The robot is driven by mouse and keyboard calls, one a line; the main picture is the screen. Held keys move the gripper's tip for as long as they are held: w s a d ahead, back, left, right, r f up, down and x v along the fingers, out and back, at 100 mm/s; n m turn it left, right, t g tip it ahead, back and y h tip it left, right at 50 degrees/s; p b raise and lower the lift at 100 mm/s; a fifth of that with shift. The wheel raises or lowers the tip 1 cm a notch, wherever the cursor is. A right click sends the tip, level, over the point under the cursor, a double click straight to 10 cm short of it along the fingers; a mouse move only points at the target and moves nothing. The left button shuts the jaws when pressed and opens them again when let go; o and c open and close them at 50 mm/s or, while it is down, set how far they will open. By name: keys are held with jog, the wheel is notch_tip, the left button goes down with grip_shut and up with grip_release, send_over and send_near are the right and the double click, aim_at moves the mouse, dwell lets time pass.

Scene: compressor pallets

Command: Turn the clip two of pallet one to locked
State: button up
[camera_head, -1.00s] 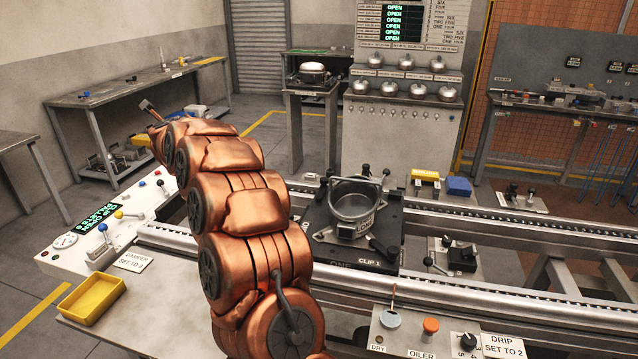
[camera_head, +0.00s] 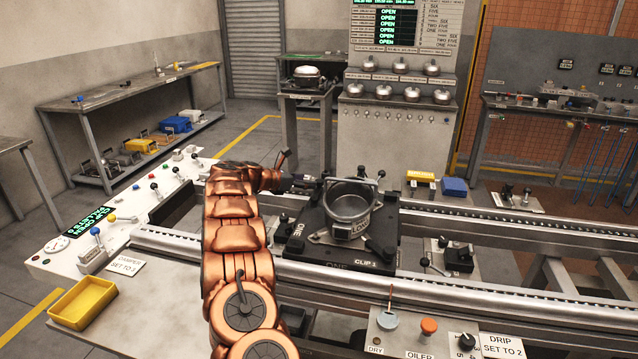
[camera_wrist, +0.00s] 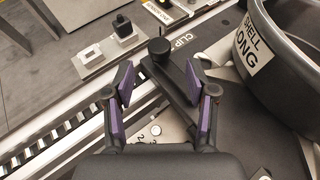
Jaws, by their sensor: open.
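Pallet one (camera_head: 345,258) is a dark plate on the roller conveyor, marked ONE and CLIP 1 along its front. A grey metal shell (camera_head: 350,203) stands upright on it; its label, SHELL LONG, shows in the wrist view (camera_wrist: 254,45). My gripper (camera_head: 303,183) is at the pallet's far left side. In the wrist view my gripper (camera_wrist: 160,82) is open, with purple pads either side of a dark clip lever (camera_wrist: 172,78) with a black knob. A CLIP label lies beside the lever; its number is hidden. I cannot tell whether the pads touch the lever.
The conveyor rail (camera_head: 480,287) runs along the front. A control panel (camera_head: 75,240) with levers and a yellow tray (camera_head: 84,302) stand at left. Yellow (camera_head: 420,177) and blue (camera_head: 454,186) blocks lie behind the conveyor. The shell wall is close to my gripper's right.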

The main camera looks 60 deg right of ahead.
aim_at(319, 180)
jog(key=shift+p+x, duration=1)
jog(key=shift+x, duration=2.55)
jog(key=shift+c, duration=0.3)
grip_shut()
jog(key=shift+d, duration=0.1)
